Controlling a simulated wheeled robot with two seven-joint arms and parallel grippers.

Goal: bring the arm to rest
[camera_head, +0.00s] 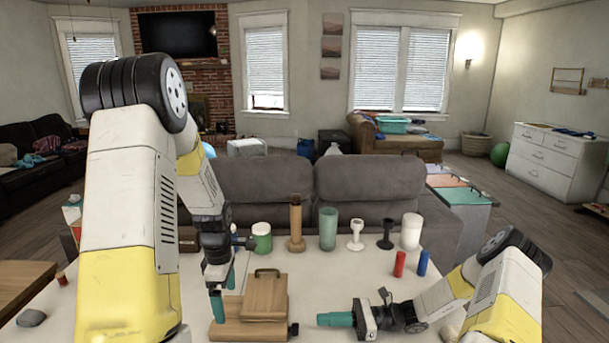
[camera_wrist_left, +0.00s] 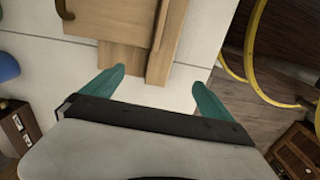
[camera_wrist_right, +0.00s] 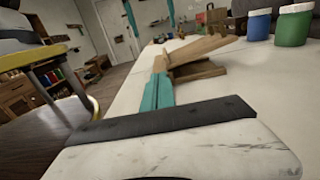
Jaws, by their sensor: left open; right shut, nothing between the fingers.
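My left gripper (camera_head: 222,290) hangs pointing down at the left edge of a wooden block with a handle (camera_head: 266,297). Its teal fingers are apart with nothing held; in the left wrist view the open fingers (camera_wrist_left: 158,78) are at the edge of the wooden pieces. Whether they touch the wood I cannot tell. My right gripper (camera_head: 336,319) lies low over the white table (camera_head: 340,280), pointing left towards the wood. Its teal fingers are shut and empty, as the right wrist view also shows (camera_wrist_right: 158,92).
A wooden board (camera_head: 235,331) lies under the block. Behind stand a green jar (camera_head: 262,237), a brown wooden holder (camera_head: 296,225), a green cup (camera_head: 328,228) and a white candle (camera_head: 411,231). Red (camera_head: 400,264) and blue (camera_head: 422,263) cylinders stand near my right arm. A grey sofa (camera_head: 370,185) is beyond.

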